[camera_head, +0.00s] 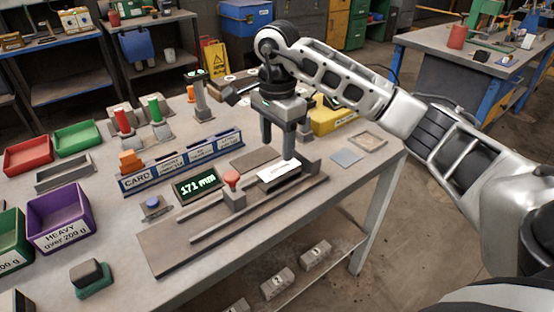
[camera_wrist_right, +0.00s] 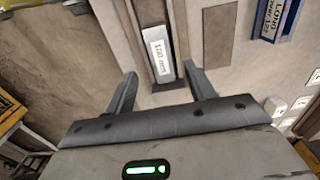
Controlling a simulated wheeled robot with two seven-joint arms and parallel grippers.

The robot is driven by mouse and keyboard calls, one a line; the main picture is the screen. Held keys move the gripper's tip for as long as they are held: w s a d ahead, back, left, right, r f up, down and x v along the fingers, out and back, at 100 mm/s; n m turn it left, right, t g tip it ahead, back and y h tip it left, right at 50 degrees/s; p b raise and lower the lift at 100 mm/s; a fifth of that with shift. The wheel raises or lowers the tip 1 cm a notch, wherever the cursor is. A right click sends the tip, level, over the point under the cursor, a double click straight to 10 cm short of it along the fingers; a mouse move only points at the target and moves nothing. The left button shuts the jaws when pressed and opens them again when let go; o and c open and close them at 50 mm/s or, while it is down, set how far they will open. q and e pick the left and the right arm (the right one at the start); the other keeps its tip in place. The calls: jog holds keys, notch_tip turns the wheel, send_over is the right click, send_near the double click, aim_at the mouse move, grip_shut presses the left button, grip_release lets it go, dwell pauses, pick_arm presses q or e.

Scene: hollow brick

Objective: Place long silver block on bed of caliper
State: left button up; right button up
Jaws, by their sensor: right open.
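The long silver block (camera_head: 279,171) with a white label lies along the caliper bed (camera_head: 170,246), near its right end, between the red-knobbed slider (camera_head: 233,190) and the upright end jaw (camera_head: 310,165). Its label (camera_wrist_right: 159,52) shows in the right wrist view, in line with the bed. My right gripper (camera_head: 277,153) points down just above and behind the block, its fingers open and apart. In the wrist view the fingertips (camera_wrist_right: 160,69) stand either side of the block's line; I cannot tell whether they touch it. The caliper's display (camera_head: 198,185) reads 171 mm.
A blue card rack (camera_head: 183,162) stands behind the caliper. A purple bin (camera_head: 60,213), red bin (camera_head: 28,156) and green bin (camera_head: 77,137) are on the left. A yellow box (camera_head: 333,117) is behind my right gripper. The table's front edge is close to the bed.

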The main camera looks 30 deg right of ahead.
notch_tip(320, 180, up, 6)
jog(key=shift+f, duration=0.25)
dwell(0.4)
